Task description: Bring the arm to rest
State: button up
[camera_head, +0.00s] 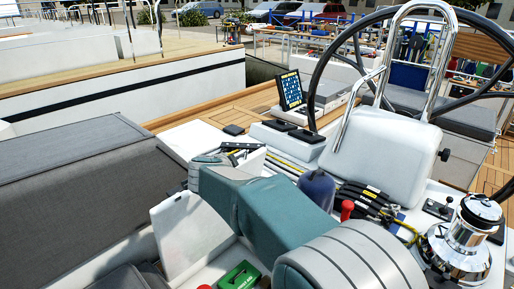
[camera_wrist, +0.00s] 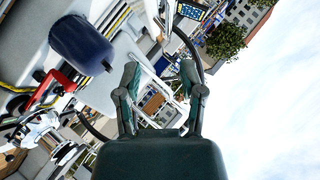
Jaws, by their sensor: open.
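My gripper (camera_wrist: 160,82) shows in the wrist view with its two fingers apart and nothing between them. It points up and outward over the cockpit, with sky on the right of that view. In the head view my teal and grey arm reaches across the foreground over the cockpit. The gripper's fingers cannot be made out in the head view.
A steering wheel (camera_head: 315,68) and a white pedestal (camera_head: 382,140) with a steel rail stand behind my arm. A chrome winch (camera_head: 467,230) is at the right. A dark blue fender-like object (camera_head: 316,188) is close by; a grey cushion (camera_head: 75,190) lies left.

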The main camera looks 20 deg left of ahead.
jog(key=w+d+r+n+t+y, duration=0.1)
jog(key=w+d+r+n+y, duration=0.15)
jog(key=d+r, duration=0.75)
jog(key=s+d+r+n+g+y, duration=0.1)
jog(key=s+d+r+n, duration=0.1)
jog(key=d, duration=0.4)
jog(key=s+d+r+n+y, duration=0.1)
jog(key=s+d+n, duration=0.15)
jog(key=d, duration=0.25)
jog(key=s+d+f+g+h, duration=0.3)
jog(key=s+d+f, duration=0.3)
jog(key=s+d, duration=0.6)
jog(key=s+d+f+n+g+h, duration=0.1)
jog(key=s+d+f+g+h, duration=0.2)
jog(key=s+d, duration=0.9)
jog(key=d+f+h, duration=0.2)
jog(key=d+f, duration=0.2)
jog(key=shift+s, duration=0.15)
